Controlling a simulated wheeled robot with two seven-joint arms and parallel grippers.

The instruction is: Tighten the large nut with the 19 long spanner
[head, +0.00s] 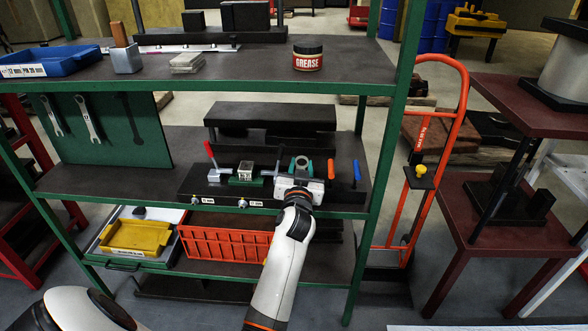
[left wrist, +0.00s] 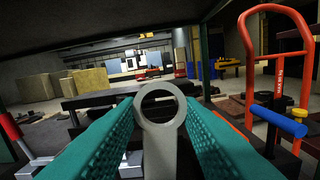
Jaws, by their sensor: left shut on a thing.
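My left gripper (head: 300,168) is over the middle shelf, at the right end of a black fixture. In the left wrist view its teal fingers (left wrist: 160,125) are shut on a grey spanner (left wrist: 160,148), whose ring end points away from me. The fixture's front face carries two nuts with labels. The larger-looking nut (head: 242,203) is on the right, and the smaller nut (head: 194,201) is on the left. The spanner is apart from both nuts in the head view, above and right of them. My right gripper is not in view.
Two spanners (head: 92,118) hang on a green board (head: 140,135), beside a dark empty outline. A red-handled clamp (head: 210,152) stands at the fixture's left. Orange (head: 331,168) and blue (head: 357,170) handles stand to the right. A green shelf post (head: 385,150) borders the right side.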

